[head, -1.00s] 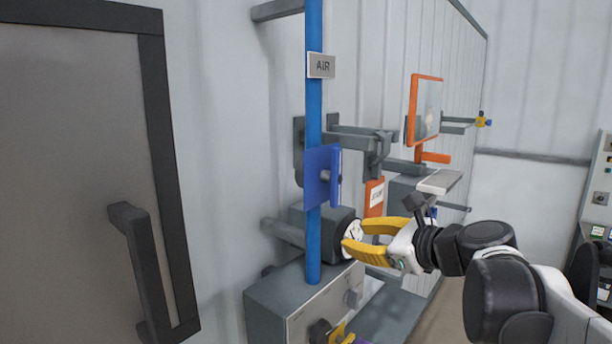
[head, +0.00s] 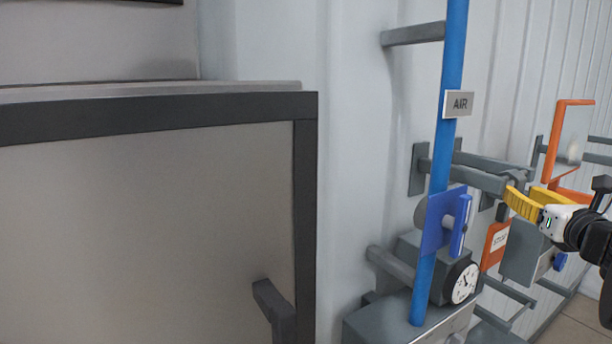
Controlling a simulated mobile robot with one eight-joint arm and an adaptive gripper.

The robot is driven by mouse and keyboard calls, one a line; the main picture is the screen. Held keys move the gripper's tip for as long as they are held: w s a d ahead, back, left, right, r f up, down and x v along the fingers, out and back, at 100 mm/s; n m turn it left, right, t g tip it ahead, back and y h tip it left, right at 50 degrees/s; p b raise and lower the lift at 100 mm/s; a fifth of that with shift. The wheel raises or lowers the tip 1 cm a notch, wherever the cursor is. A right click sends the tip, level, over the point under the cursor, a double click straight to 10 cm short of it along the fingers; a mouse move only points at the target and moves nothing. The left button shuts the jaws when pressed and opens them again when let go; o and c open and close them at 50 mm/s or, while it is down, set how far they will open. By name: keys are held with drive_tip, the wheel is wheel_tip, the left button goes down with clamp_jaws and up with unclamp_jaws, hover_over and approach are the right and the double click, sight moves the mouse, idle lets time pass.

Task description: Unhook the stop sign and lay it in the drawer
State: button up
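The stop sign (head: 490,250) is a small orange tag with a white label at the right. It hangs upright below the grey bracket arm (head: 478,179), right of the blue pipe. Its upper edge and hook are partly hidden by the bracket. My gripper (head: 516,202) has yellow fingers and comes in from the right edge. It is by the bracket's outer end, above and right of the sign. The fingers look apart and hold nothing that I can see. I cannot make out an open drawer.
A blue vertical pipe (head: 447,150) with an AIR plate (head: 459,104) and a blue valve plate (head: 440,222) stands left of the sign. A round gauge (head: 464,282) is below. An orange-framed mirror (head: 570,142) is at right. A large grey cabinet (head: 150,220) fills the left.

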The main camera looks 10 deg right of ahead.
drive_tip(key=shift+w+d, duration=0.2)
drive_tip(key=shift+w, duration=0.75)
drive_tip(key=shift+s, duration=0.1)
clamp_jaws()
drive_tip(key=shift+a, duration=0.1)
drive_tip(key=r+p, duration=0.1)
drive_tip(key=r, duration=0.1)
drive_tip(key=r+p, duration=0.2)
drive_tip(key=shift+s, duration=0.4)
